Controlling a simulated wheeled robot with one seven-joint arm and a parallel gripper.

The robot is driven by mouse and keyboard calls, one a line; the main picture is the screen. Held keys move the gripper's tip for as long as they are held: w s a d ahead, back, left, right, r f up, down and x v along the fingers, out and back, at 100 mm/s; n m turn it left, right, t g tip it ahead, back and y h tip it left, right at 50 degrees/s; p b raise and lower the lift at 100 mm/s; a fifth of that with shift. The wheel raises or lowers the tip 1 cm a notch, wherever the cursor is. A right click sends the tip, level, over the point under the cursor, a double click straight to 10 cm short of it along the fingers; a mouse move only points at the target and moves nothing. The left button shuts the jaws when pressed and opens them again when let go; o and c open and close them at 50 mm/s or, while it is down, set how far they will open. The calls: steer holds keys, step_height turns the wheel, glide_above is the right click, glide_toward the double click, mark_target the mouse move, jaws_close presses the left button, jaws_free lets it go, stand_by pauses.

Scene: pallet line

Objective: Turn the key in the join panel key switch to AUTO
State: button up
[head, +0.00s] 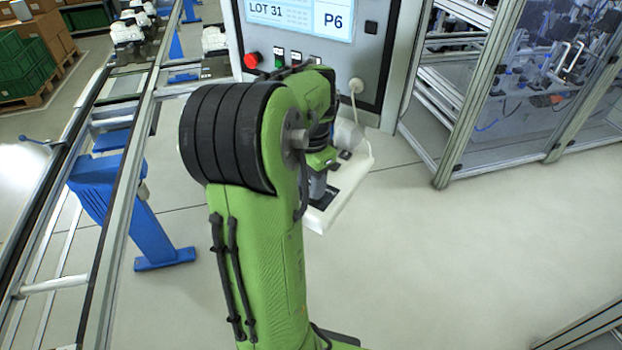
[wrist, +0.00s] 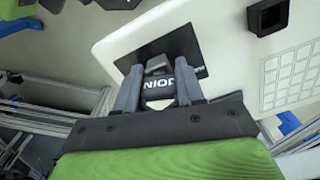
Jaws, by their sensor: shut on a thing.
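The join panel is a white, tilted box (head: 348,192) in front of the screen cabinet, partly hidden by my arm. In the wrist view its white face (wrist: 232,60) carries a black plate (wrist: 188,46). JOIN lettering (wrist: 158,84) shows upside down between my fingers. My gripper (wrist: 158,78) is at the plate, its two grey fingers shut on a small grey piece (wrist: 158,66), which looks like the key. Most of the key and the switch marks are hidden by the fingers, so the key's position cannot be read. In the head view my gripper (head: 320,190) is mostly hidden.
A cabinet with a screen (head: 298,14), a red button (head: 252,60) and smaller buttons stands behind. A conveyor rail (head: 122,180) with blue legs runs along the left. A fenced cell (head: 520,90) stands at right. The floor (head: 450,250) right of my arm is clear.

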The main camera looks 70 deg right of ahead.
steer(key=m+p, duration=0.2)
steer(key=m, duration=0.4)
steer(key=shift+r+m+p, duration=0.1)
steer(key=shift+m+p, duration=0.2)
steer(key=shift+p, duration=0.05)
steer(key=o, duration=1.6)
steer(key=shift+r, duration=3.4)
